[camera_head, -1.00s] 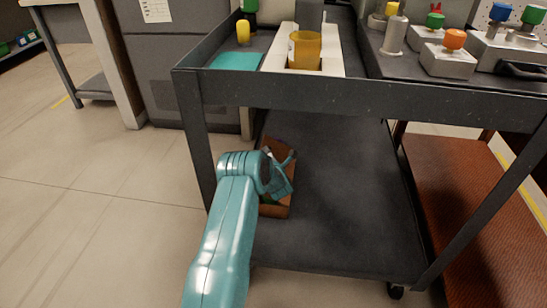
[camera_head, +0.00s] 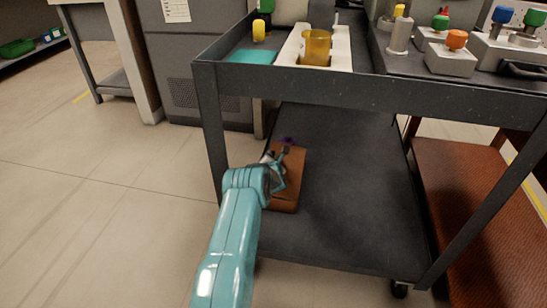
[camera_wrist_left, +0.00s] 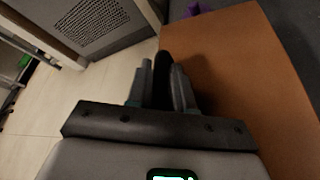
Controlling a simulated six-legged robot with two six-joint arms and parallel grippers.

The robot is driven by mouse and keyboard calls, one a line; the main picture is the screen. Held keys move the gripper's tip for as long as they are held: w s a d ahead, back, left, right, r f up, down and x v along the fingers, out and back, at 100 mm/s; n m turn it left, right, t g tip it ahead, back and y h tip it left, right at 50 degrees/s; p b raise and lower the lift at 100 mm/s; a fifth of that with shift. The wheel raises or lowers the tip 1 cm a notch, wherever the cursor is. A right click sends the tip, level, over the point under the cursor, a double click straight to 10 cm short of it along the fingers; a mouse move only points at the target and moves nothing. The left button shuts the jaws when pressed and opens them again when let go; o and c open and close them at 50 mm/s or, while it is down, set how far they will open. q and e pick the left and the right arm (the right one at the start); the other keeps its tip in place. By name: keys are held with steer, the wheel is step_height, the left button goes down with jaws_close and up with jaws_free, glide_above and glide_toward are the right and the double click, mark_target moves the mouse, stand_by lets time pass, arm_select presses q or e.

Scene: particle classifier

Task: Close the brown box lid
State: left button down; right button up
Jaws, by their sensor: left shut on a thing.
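The brown box (camera_head: 286,206) sits on the lower shelf of the dark cart. Its brown lid (camera_head: 296,165) lies as a broad flat panel over the top; whether it is fully down I cannot tell. The lid fills the right of the left wrist view (camera_wrist_left: 240,75). My right gripper is not in view.
A small purple thing (camera_head: 287,140) is just behind the box. The lower shelf (camera_head: 345,190) is clear to the right. The cart's front left leg (camera_head: 214,135) stands close left of my arm, and the upper tray's edge (camera_head: 330,92) is above.

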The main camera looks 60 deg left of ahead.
arm_select(q)
steer(key=shift+s+a+f+n+h, duration=0.1)
steer(key=shift+s+f+n+h, duration=0.1)
steer(key=shift+f, duration=0.25)
steer(key=shift+s+a+f+n+h, duration=0.1)
steer(key=shift+f+n, duration=0.1)
steer(key=shift+f, duration=0.25)
steer(key=c, duration=1.4)
jaws_free()
steer(key=shift+f, duration=0.1)
steer(key=shift+d, duration=0.15)
